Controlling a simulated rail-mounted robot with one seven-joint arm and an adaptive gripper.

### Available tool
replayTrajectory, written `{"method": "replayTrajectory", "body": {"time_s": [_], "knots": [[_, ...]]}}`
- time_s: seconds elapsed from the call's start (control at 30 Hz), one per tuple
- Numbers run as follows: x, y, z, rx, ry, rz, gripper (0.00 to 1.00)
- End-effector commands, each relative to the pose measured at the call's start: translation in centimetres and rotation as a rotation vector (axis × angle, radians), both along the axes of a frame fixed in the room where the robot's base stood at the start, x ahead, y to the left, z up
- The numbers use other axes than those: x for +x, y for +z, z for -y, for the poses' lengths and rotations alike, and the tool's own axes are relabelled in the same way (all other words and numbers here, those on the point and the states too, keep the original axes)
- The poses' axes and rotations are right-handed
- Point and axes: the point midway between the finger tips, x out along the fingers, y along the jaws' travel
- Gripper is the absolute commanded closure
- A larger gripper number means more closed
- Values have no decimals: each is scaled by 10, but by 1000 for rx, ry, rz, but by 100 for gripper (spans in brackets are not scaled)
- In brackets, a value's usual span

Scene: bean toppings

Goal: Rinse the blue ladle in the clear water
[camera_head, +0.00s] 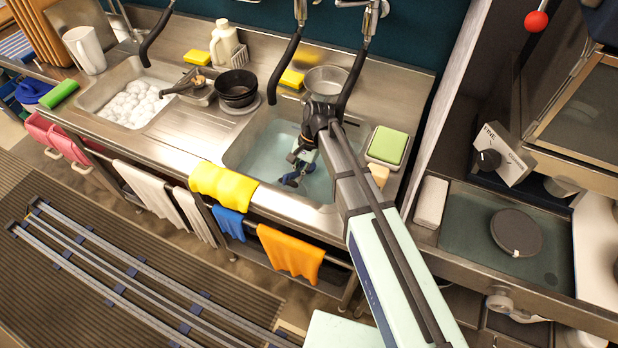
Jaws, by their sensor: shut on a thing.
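The right-hand sink basin holds clear bluish water (262,162). My gripper (303,156) reaches down into this basin from the right. It is shut on the blue ladle (292,180), a small dark blue shape just below the fingers. The ladle is over or in the water near the middle of the basin. I cannot tell how deep it sits. My arm and gripper hide part of the ladle and the right part of the basin.
The left basin holds white foam (135,104). A steel bowl (325,80) sits behind the water, and a green-topped box (387,145) stands to the right. Black hoses hang over the sink; cloths hang along the front rail.

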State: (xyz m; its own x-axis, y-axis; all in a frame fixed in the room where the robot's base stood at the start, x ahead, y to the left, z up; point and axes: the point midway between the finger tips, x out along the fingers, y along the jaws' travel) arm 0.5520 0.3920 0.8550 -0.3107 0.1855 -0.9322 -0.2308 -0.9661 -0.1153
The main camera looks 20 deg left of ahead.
Motion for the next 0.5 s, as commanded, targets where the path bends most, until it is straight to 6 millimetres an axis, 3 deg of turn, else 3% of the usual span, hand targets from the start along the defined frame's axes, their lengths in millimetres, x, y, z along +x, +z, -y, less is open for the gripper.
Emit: {"method": "replayTrajectory", "body": {"time_s": [0.5], "knots": [[0,51,0,-1,0,-1,100]]}}
